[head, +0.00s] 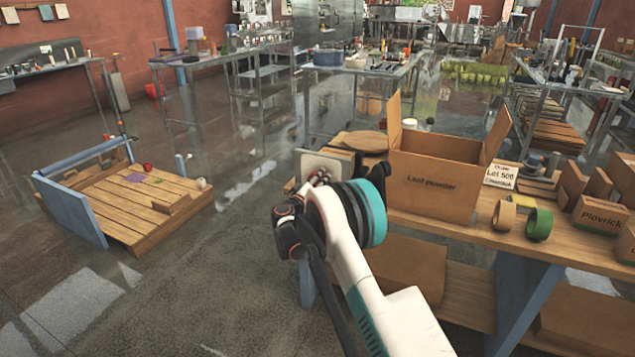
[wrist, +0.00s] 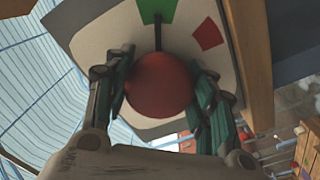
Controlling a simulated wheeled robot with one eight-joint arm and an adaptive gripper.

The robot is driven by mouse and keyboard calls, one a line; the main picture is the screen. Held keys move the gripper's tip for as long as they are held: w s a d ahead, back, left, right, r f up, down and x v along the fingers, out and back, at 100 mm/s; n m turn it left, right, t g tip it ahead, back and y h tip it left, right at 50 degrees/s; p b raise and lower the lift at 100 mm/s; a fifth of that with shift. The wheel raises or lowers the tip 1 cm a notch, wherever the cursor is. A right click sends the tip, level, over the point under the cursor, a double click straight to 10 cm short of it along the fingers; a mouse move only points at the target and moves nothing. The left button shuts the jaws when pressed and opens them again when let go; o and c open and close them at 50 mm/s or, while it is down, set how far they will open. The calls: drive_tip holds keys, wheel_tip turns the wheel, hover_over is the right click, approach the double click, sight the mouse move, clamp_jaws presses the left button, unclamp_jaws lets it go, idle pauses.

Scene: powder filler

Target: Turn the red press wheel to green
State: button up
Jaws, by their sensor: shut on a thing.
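The red press wheel (wrist: 160,86) shows in the wrist view as a round red knob on a pale plate (wrist: 85,22). A thin black pointer rises from it to the green patch (wrist: 157,10) at the top of the plate. A red patch (wrist: 208,35) lies to the right of the pointer. My gripper (wrist: 163,80) is shut on the red wheel, with one finger on each side. In the head view the plate (head: 312,160) stands at the left end of the workbench, and my arm hides the wheel and most of my gripper (head: 320,178).
An open cardboard box (head: 433,187) stands on the wooden bench, right of my arm. Tape rolls (head: 539,223) and smaller boxes (head: 597,215) lie farther right. A low wooden platform (head: 130,210) is on the floor at left. The floor between it and the bench is clear.

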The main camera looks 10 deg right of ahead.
drive_tip(key=shift+f, duration=0.1)
drive_tip(key=o, duration=1.1)
drive_tip(key=shift+c, duration=0.2)
drive_tip(key=v, duration=1.2)
